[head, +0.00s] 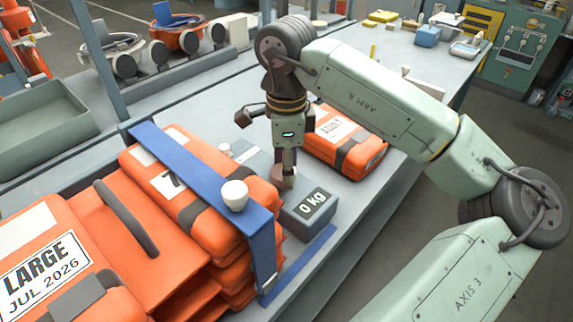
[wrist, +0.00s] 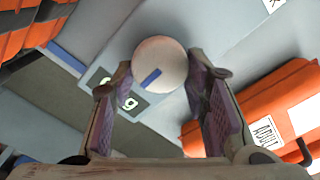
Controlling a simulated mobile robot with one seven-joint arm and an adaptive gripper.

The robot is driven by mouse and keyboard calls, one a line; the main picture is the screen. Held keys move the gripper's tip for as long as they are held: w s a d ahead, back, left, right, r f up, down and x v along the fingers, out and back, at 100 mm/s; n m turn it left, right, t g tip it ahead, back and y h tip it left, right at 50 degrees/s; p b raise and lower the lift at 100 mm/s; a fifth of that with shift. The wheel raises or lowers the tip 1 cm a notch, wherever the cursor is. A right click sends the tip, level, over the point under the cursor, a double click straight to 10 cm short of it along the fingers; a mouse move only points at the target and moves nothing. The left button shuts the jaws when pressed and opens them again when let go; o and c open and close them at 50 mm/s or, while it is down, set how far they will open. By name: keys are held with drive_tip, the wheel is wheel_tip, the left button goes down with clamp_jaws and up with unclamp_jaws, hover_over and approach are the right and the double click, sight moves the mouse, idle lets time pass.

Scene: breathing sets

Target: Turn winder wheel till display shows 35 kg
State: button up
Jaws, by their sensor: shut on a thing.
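The winder wheel (wrist: 158,64) is a pale round knob with a blue mark on its top. My gripper (wrist: 163,82) is shut on it, one finger on each side. In the head view my gripper (head: 286,172) points down onto the grey winder box, and the fingers mostly hide the wheel. In the wrist view the display (wrist: 122,98) is partly covered by a finger.
A stack of orange cases (head: 190,205) stands left of the winder under a blue bar (head: 205,178) with a white knob (head: 235,195). Another orange case (head: 345,140) lies close behind my gripper. The bench (head: 225,105) is clear at back left.

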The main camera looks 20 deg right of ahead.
drive_tip(key=shift+f+b, duration=0.1)
drive_tip(key=shift+b, duration=0.2)
drive_tip(key=shift+f+m+b, duration=0.1)
drive_tip(key=shift+m+b, duration=0.9)
drive_tip(key=shift+b, duration=0.05)
drive_tip(key=m+b, duration=0.2)
drive_tip(key=shift+s+m, duration=0.1)
drive_tip(key=shift+m, duration=0.2)
drive_tip(key=m+b, duration=0.2)
drive_tip(key=m, duration=0.1)
drive_tip(key=m+b, duration=0.1)
drive_tip(key=m, duration=0.1)
drive_tip(key=shift+s+a+m+b, duration=0.15)
drive_tip(key=shift+a+m+b, duration=0.05)
drive_tip(key=shift+m+b, duration=0.2)
drive_tip(key=shift+r+m, duration=0.2)
drive_tip(key=shift+m, duration=0.1)
drive_tip(key=o, duration=1.1)
drive_tip(key=shift+o, duration=0.2)
drive_tip(key=shift+r, duration=0.1)
